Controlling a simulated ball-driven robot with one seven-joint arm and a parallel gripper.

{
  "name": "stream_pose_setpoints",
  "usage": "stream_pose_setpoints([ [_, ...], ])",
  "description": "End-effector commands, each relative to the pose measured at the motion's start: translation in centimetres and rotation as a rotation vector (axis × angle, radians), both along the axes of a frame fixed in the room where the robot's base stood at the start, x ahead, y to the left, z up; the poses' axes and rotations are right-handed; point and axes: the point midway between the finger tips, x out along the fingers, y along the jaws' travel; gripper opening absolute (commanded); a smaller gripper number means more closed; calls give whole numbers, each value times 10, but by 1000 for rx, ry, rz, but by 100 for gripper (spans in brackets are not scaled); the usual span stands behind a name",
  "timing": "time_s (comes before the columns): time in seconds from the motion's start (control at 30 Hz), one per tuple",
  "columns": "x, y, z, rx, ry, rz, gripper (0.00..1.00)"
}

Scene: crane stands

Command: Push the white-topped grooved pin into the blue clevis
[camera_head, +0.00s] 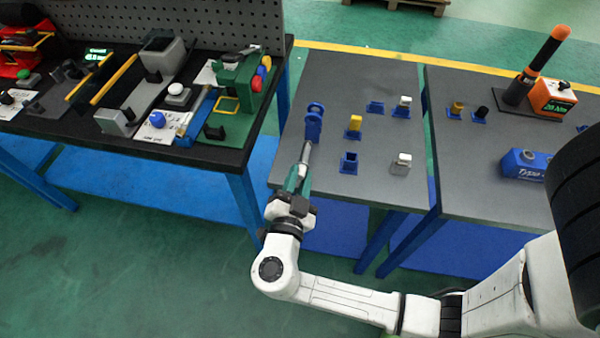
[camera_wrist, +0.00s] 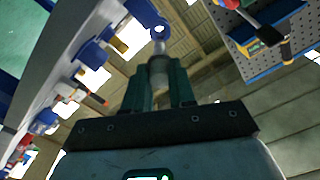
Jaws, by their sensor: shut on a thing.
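My gripper (camera_head: 299,182) is shut on a grey pin (camera_head: 306,153) at the near left of the middle table. The pin points away toward the blue clevis (camera_head: 314,124), which stands upright with a round eye at its top. The pin's far end is close to the clevis; I cannot tell whether it has entered. In the wrist view the pin (camera_wrist: 159,68) stands between my gripper's fingers (camera_wrist: 160,85), its narrow tip overlapping the blue clevis (camera_wrist: 143,12). No white top shows on the held pin; that end is hidden in my gripper.
A black workbench (camera_head: 215,155) lies left; another table with an orange-and-black tool (camera_head: 552,97) lies right.

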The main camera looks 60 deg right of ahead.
Motion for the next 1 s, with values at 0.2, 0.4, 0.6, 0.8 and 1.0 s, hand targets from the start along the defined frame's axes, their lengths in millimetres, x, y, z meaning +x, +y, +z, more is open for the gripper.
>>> stream_pose_setpoints([
  [0.2, 0, 0, -2, 1, -4, 0, 0],
  [0.4, 3, -8, -2, 2, -7, -1, 0],
  [0.6, 9, -25, -2, 2, -7, -1, 0],
  [0.8, 15, -40, -2, 4, -6, 0, 0],
  [1.0, 19, -51, -1, 2, -7, 1, 0],
])
